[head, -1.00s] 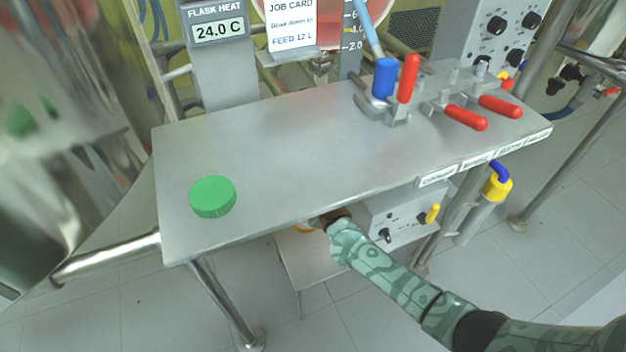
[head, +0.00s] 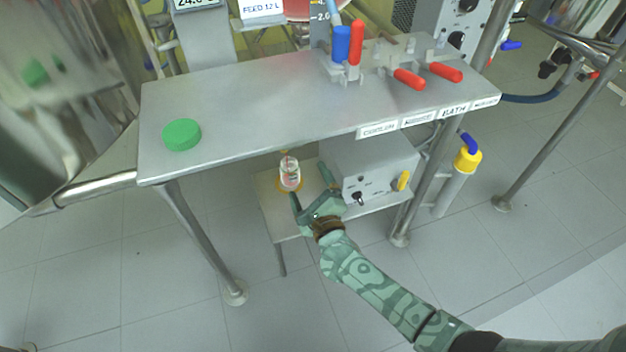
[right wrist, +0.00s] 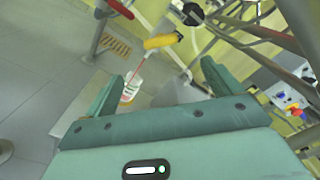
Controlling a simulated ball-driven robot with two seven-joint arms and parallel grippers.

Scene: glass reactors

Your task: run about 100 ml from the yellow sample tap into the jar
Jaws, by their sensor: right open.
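The jar (head: 290,177), small and clear with something pinkish-red in it, stands upright on a low shelf under the steel bench. It also shows in the right wrist view (right wrist: 131,88). There a yellow tap handle (right wrist: 162,41) is above it, and a thin red line, which looks like a running stream, runs from near the handle down to the jar. In the head view the bench top hides the tap. My right gripper (head: 310,184) is open and empty, just in front of the jar and apart from it. My left gripper is not in view.
A green lid (head: 182,135) lies on the bench top (head: 240,105). A grey box (head: 372,162) with knobs stands right of the jar. Red-handled valves (head: 409,79) are at the bench's right. Bench legs (head: 200,235) flank the shelf; the floor in front is clear.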

